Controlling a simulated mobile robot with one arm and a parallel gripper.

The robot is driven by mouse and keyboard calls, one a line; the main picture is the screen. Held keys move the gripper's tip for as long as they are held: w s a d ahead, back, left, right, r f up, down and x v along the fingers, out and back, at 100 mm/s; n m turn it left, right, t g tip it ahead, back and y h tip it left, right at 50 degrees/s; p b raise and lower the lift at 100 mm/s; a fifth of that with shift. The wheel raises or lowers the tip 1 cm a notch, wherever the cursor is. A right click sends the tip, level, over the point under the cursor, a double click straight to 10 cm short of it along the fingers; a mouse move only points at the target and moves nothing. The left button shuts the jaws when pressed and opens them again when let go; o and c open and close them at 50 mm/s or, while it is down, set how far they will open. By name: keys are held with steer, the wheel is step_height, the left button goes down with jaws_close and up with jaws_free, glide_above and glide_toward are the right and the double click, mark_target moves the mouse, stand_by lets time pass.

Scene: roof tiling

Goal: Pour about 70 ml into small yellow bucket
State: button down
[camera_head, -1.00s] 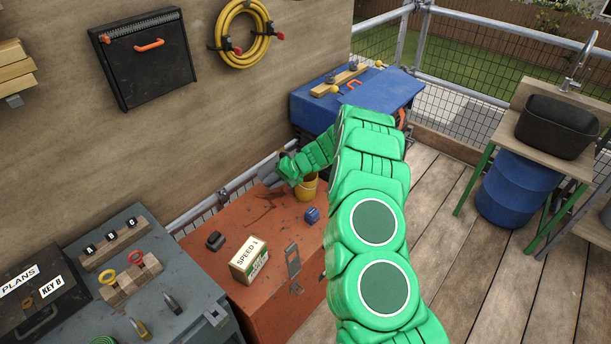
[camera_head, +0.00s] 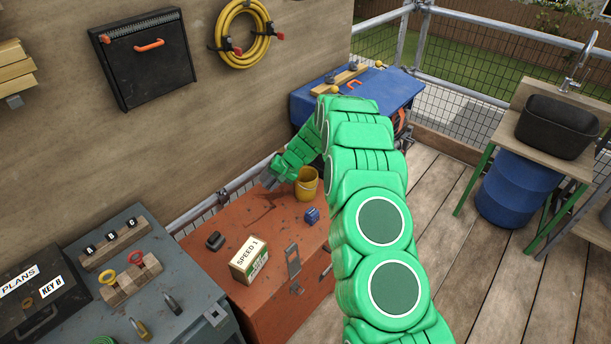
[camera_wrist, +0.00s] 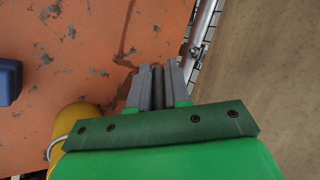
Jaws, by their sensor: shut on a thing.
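The small yellow bucket (camera_head: 307,187) stands upright on the orange-red chest (camera_head: 222,272), near its back right corner. Part of the bucket (camera_wrist: 75,122) also shows at the lower left of the wrist view. My gripper (camera_head: 267,182) is just left of the bucket and apart from it, over the chest's back edge. In the wrist view, the grey jaws (camera_wrist: 158,76) are closed around a narrow dark grey thing, mostly hidden between them; I cannot tell what it is. The inside of the bucket and any liquid cannot be made out.
On the chest are a small blue box (camera_head: 312,215), a "SPEED 1" carton (camera_head: 248,261) and a black item (camera_head: 215,241). A metal rail (camera_head: 226,193) and the wooden wall (camera_head: 150,150) run behind. A blue workbench (camera_head: 372,100) stands beyond. The chest's middle is mostly clear.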

steer(key=shift+w+a+f+m+h, duration=0.1)
steer(key=shift+a+f+m+h, duration=0.1)
steer(key=shift+f+h, duration=0.45)
steer(key=shift+w+a+f+m+h, duration=0.1)
steer(key=shift+a+f+h, duration=0.1)
steer(key=shift+f+h, duration=0.45)
steer(key=shift+a+f+m+h, duration=0.15)
steer(key=shift+f+h, duration=0.25)
steer(key=shift+f, duration=0.5)
steer(key=shift+w+a+f+m+g+h, duration=0.2)
steer(key=shift+a+f+h, duration=0.15)
steer(key=shift+h, duration=0.6)
steer(key=shift+w+a+f+m+g+h, duration=0.2)
steer(key=shift+f+h, duration=0.1)
steer(key=shift+h, duration=0.65)
